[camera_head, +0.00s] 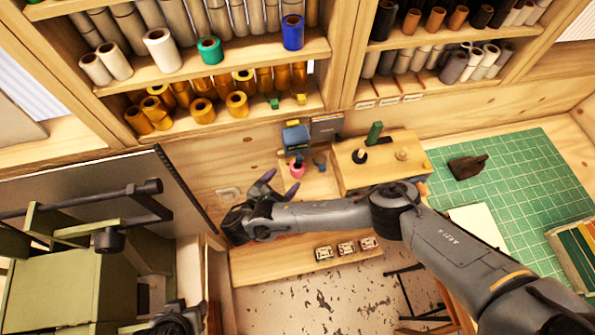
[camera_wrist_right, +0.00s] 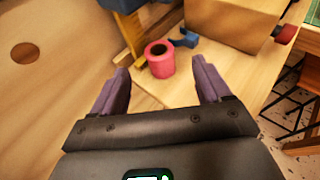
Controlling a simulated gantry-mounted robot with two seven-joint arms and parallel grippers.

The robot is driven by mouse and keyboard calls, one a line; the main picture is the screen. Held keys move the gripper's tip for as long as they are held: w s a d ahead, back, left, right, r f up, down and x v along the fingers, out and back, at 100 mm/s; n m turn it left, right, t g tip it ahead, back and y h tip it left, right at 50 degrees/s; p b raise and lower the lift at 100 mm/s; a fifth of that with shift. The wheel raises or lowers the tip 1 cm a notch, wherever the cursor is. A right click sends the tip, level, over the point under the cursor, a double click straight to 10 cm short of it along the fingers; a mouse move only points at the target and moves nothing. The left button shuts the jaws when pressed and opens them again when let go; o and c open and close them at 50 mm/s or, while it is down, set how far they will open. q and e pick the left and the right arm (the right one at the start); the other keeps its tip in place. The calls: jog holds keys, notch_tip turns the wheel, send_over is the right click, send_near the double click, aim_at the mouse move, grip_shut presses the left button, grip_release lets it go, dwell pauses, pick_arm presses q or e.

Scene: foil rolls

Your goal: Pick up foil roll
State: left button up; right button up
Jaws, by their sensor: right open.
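A small pink roll (camera_head: 297,168) stands upright on the wooden bench below the shelves; its dark core hole faces up. My right gripper (camera_head: 280,182) is open and empty, just left of and in front of the roll. In the right wrist view the pink roll (camera_wrist_right: 160,62) shows ahead, between the lines of the two purple-grey fingers (camera_wrist_right: 158,80), beyond their tips and apart from them. Gold foil-like rolls (camera_head: 237,104) fill the lower left shelf. A dark part at the bottom edge (camera_head: 178,321) looks like my left gripper; its jaws cannot be made out.
A blue device (camera_head: 295,137) stands behind the pink roll. A blue piece (camera_wrist_right: 186,39) lies close beside the roll. A wooden box (camera_head: 380,165) stands to its right. A green cutting mat (camera_head: 525,180) lies at right; green machinery (camera_head: 65,290) fills the left.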

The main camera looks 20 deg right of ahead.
aim_at(294, 170)
jog(key=shift+w+d+f+b, duration=0.55)
jog(key=shift+d+b, duration=0.1)
jog(key=shift+b, duration=0.15)
pick_arm(q)
notch_tip(294, 170, down, 3)
jog(key=shift+f+b, duration=0.15)
jog(key=shift+b, duration=0.2)
pick_arm(e)
jog(key=shift+w+d, duration=0.2)
jog(key=shift+d, duration=0.15)
pick_arm(q)
jog(key=shift+f, duration=0.1)
pick_arm(e)
jog(key=shift+w+d+f+b, duration=0.25)
jog(key=shift+d+f+b, duration=0.05)
jog(key=shift+b, duration=0.4)
jog(key=x, duration=0.3)
jog(key=shift+w+d, duration=0.25)
jog(key=shift+w, duration=0.05)
jog(key=shift+w+d+f, duration=0.15)
jog(key=shift+d+f, duration=0.05)
pick_arm(q)
jog(key=shift+f, duration=0.85)
pick_arm(e)
jog(key=shift+c, duration=0.2)
